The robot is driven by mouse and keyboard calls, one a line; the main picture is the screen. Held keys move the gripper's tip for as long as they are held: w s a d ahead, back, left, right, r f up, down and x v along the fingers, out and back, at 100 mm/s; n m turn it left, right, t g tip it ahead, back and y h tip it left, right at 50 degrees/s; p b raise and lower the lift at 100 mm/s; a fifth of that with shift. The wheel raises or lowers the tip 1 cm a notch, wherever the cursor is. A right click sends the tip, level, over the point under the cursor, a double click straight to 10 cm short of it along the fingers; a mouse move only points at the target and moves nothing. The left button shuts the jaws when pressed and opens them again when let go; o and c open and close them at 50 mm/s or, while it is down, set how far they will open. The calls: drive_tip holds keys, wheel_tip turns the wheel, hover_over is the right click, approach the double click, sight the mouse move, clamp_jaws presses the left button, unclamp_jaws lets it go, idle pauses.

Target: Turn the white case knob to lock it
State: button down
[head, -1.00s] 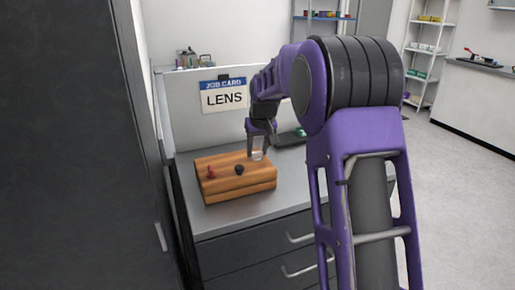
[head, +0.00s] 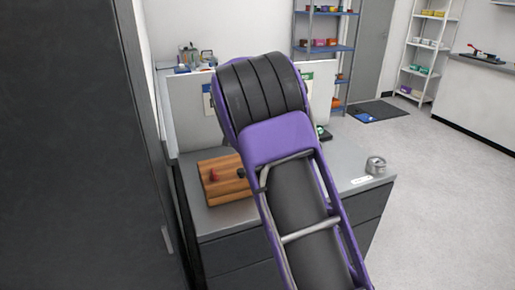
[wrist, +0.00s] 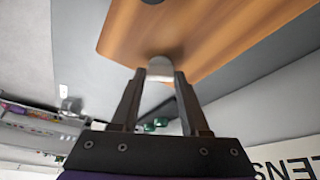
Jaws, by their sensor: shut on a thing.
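The wooden case (head: 222,190) lies on the grey bench, partly hidden by my arm in the head view. It also shows at the top of the wrist view (wrist: 220,30). The white case knob (wrist: 160,68) stands on the case's face between my two fingertips in the wrist view. My gripper (wrist: 160,78) is shut on that knob, one finger on each side. In the head view my arm hides the gripper and white knob. A red knob (head: 214,175) and a black knob (head: 241,173) sit on the case.
A round metal object (head: 375,165) stands at the bench's right end, beside a small white label (head: 361,180). A white panel rises behind the case, its card mostly hidden by my arm. A tall dark cabinet (head: 70,150) closes off the left.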

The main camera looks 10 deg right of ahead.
drive_tip(key=m+g+p, duration=0.1)
drive_tip(key=m, duration=0.1)
drive_tip(key=m+g+p, duration=0.1)
drive_tip(key=m+p, duration=0.1)
drive_tip(key=m, duration=0.1)
drive_tip(key=shift+w+a+h, duration=0.1)
drive_tip(key=shift+w+h, duration=0.05)
drive_tip(key=shift+h, duration=0.25)
drive_tip(key=shift+m, duration=0.3)
drive_tip(key=shift+c, duration=2)
unclamp_jaws()
drive_tip(key=v, duration=1.7)
drive_tip(key=shift+r, duration=0.2)
drive_tip(key=shift+a, duration=0.1)
